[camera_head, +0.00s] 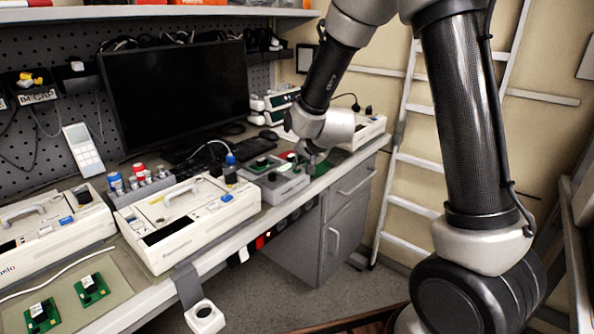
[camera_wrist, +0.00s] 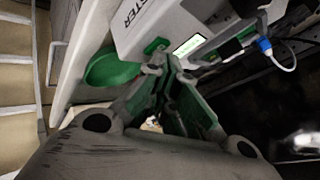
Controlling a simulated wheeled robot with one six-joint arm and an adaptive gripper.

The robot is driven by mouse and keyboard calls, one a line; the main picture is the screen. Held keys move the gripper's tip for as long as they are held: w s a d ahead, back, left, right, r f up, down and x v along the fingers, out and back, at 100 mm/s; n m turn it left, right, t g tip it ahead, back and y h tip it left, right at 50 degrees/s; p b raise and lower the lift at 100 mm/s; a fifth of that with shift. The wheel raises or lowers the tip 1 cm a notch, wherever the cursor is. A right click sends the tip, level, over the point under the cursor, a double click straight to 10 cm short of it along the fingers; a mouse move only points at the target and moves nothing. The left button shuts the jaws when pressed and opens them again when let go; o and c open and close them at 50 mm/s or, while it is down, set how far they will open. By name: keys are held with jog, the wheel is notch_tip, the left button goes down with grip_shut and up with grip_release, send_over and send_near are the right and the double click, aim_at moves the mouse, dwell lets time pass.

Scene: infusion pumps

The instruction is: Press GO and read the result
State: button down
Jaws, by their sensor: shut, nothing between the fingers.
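The grey tester box (camera_head: 283,187) stands near the bench's front edge, with a green circuit board (camera_head: 262,165) on it. In the wrist view the tester (camera_wrist: 150,22) shows the letters "STER", a green button (camera_wrist: 157,46) and a small lit display (camera_wrist: 187,47). The display's text is too small to read. My gripper (camera_head: 312,160) is over the right end of the tester, pointing down. In the wrist view its fingers (camera_wrist: 165,68) are shut and empty, with their tips close to the green button. I cannot tell whether they touch it.
A green tray (camera_wrist: 110,70) lies beside the tester, close to the bench edge. White infusion pumps (camera_head: 190,222) stand along the bench to the left. A dark monitor (camera_head: 175,95) stands behind. A white ladder (camera_head: 410,160) leans at the right. The floor ahead is clear.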

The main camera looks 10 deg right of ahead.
dwell(0.4)
jog(key=shift+r, duration=0.75)
jog(key=shift+s+d+r, duration=0.1)
jog(key=shift+s+r, duration=0.1)
jog(key=shift+r, duration=0.15)
jog(key=s+d+r+n+g, duration=0.1)
jog(key=s+d+r, duration=0.3)
jog(key=s, duration=0.7)
jog(key=s+d+r+n+g+h, duration=0.1)
jog(key=s+d, duration=0.5)
jog(key=s, duration=0.6)
jog(key=s+d+r+n+g, duration=0.2)
jog(key=s+d+r+n, duration=0.2)
jog(key=s+r, duration=0.3)
jog(key=s+d, duration=0.1)
jog(key=s, duration=0.4)
jog(key=shift+d+r+n+g+h, duration=0.15)
jog(key=shift+r+n+g+h, duration=0.25)
